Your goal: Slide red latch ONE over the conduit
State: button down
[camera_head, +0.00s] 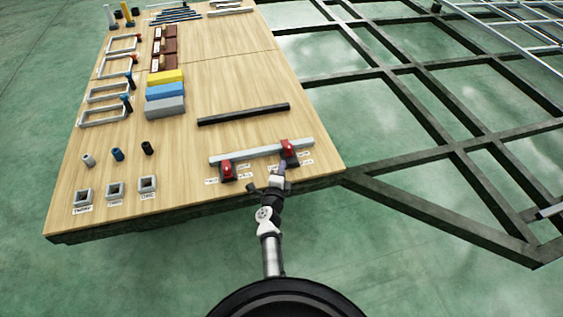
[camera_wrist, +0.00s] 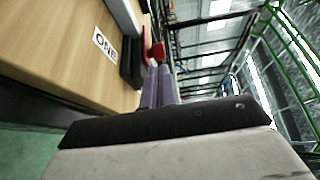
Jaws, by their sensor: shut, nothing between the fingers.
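The pale grey conduit (camera_head: 245,154) lies across two dark holders near the table's front edge. A red latch (camera_head: 288,146) is at the right holder, by the conduit's front side. A second red latch (camera_head: 227,168) is at the left holder. My gripper (camera_head: 282,167) is at the right holder, just in front of its red latch. In the wrist view, my gripper's purple-grey fingers (camera_wrist: 157,85) are together and empty. Just beyond their tips is a red latch (camera_wrist: 157,51), beside a label reading ONE (camera_wrist: 104,43). Whether the fingers touch the latch, I cannot tell.
The wooden table (camera_head: 190,205) also bears a black bar (camera_head: 243,114) behind the conduit. Square blocks (camera_head: 115,190), small cylinders, coloured blocks (camera_head: 165,90) and frame handles stand on the left. A dark metal chassis frame (camera_head: 430,150) is on the right.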

jog(key=s+a, duration=0.1)
jog(key=s, duration=0.6)
jog(key=shift+s+p, duration=0.3)
jog(key=shift+p, duration=0.15)
